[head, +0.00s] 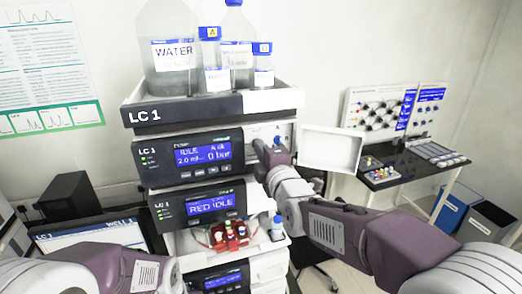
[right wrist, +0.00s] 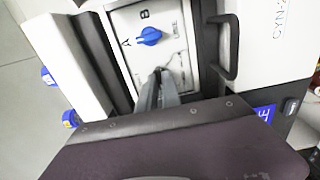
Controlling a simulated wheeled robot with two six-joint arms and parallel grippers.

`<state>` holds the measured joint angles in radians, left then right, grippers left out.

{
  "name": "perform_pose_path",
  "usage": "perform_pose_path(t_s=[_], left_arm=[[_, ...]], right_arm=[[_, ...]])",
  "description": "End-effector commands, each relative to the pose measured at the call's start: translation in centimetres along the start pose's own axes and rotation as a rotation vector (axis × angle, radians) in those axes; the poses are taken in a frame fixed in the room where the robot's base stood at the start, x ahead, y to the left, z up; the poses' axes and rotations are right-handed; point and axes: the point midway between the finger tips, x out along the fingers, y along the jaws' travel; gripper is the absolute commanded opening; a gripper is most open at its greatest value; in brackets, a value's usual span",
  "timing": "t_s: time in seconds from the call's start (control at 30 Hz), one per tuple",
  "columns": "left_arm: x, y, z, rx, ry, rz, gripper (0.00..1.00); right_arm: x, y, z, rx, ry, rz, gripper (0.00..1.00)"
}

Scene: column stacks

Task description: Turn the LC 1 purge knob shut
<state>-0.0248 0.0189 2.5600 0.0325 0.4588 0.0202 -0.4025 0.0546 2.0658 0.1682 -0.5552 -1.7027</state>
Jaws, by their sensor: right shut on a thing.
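A blue selector knob (right wrist: 149,36) between the letters A and B sits on the same panel, apart from the fingers. My left arm shows at the lower left of the head view, but its gripper is out of view.
Bottles, including one labelled WATER (head: 175,55), stand in the LC 1 top tray (head: 185,110). A second module (head: 200,205) reading RED IDLE is below. A black bench (head: 400,172) stands further right.

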Motion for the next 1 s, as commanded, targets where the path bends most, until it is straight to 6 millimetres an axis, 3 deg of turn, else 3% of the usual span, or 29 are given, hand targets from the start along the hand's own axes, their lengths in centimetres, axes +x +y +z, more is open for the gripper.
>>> perform_pose_path(t_s=[0.27,1.0], left_arm=[[1.8,0.0,0.2,0.000,0.000,0.000,0.00],[7.0,-0.1,0.7,0.000,0.000,0.000,0.00]], right_arm=[[0.0,-0.3,0.0,0.126,0.000,0.004,0.00],[0.0,-0.2,0.0,0.815,0.001,0.002,0.00]])
